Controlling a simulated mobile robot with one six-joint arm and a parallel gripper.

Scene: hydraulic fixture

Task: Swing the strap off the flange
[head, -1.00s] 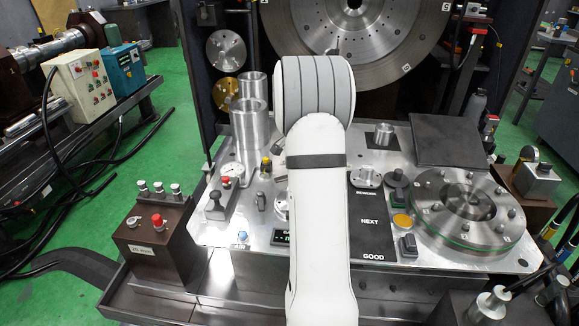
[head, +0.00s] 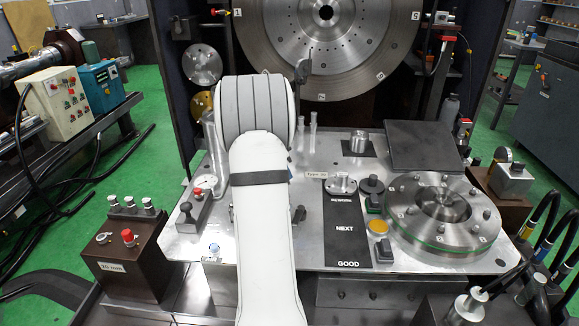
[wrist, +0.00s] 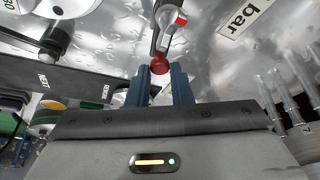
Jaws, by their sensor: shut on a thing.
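In the wrist view, my gripper (wrist: 160,80) has its two blue fingers closed on a red ball knob (wrist: 159,62). The knob sits at the end of a narrow metal bar (wrist: 165,35), which looks like the strap. The bar runs away from the fingertips over the steel plate. In the head view, my arm hides the gripper, the knob and the bar. A small bolted flange (head: 341,184) shows at the top of the black strip. I cannot tell whether it is the strap's flange; another may be hidden behind my arm.
The black strip marked NEXT and GOOD (head: 344,228) lies right of my arm. A large round bolted fixture (head: 442,212) and a dark slanted panel (head: 424,146) stand farther right. Upright clear tubes (head: 312,132) rise behind. A "bar" label (wrist: 250,18) is on the plate.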

